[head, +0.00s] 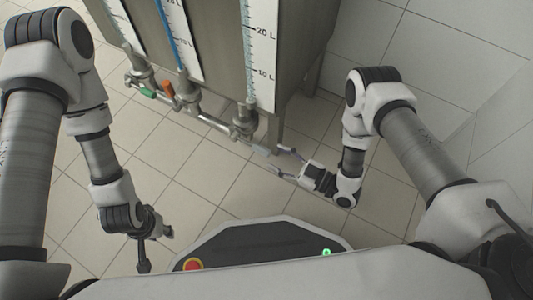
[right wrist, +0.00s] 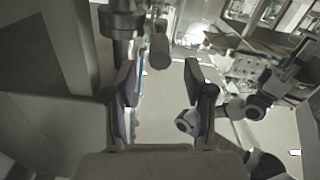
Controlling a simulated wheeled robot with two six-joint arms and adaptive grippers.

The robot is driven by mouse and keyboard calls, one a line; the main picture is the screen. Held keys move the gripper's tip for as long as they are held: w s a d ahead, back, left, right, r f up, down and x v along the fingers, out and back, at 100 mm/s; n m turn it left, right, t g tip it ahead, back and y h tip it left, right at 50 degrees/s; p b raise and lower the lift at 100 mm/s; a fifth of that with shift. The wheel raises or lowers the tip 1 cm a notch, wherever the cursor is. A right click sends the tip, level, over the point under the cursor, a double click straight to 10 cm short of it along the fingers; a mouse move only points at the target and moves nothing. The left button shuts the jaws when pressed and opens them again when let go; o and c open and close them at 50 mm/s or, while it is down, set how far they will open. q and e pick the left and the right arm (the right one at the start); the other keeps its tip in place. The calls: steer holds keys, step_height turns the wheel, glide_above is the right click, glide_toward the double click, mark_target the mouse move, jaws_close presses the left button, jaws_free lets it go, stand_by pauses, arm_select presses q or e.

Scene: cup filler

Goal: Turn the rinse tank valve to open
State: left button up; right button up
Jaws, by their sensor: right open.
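A steel tank unit (head: 208,35) stands at the top of the head view, with several level gauges and a pipe with valves below. The valve nearest my right gripper has a pale grey handle (head: 262,150); its blunt end (right wrist: 160,52) shows in the right wrist view. My right gripper (head: 276,160) is open, pointing at this handle. In the right wrist view the handle lines up between the fingertips (right wrist: 160,68), with no visible contact. My left gripper (head: 157,250) is low at the left, empty, its fingers spread. No label names the rinse tank here.
A tank leg (head: 275,132) stands beside the grey handle. The tiled floor (head: 200,185) between my arms is clear.

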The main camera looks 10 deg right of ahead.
mark_target(270, 153)
steer(key=b+x, duration=0.2)
steer(key=x, duration=0.2)
steer(key=shift+w+a+f, duration=0.15)
steer(key=shift+w+a, duration=0.05)
steer(key=shift+a, duration=0.15)
steer(key=shift+w+a, duration=0.25)
steer(key=shift+a, duration=0.05)
jaws_close()
steer(key=shift+r+p, duration=0.45)
steer(key=shift+p, duration=0.15)
steer(key=r+g+h+p, duration=0.1)
steer(key=p, duration=0.3)
steer(key=r+g+h+p, duration=0.1)
steer(key=r+h+p, duration=0.1)
steer(key=p, duration=0.2)
steer(key=a+r+g+h+p, duration=0.1)
steer(key=p, duration=0.3)
steer(key=shift+w+r+h, duration=0.3)
steer(key=shift+w+r, duration=0.05)
steer(key=shift+r, duration=0.05)
steer(key=shift+w+a+r+g+h+p, duration=0.25)
steer(key=shift+g+h+p, duration=0.35)
steer(key=shift+p, duration=0.4)
steer(key=shift+f, duration=0.1)
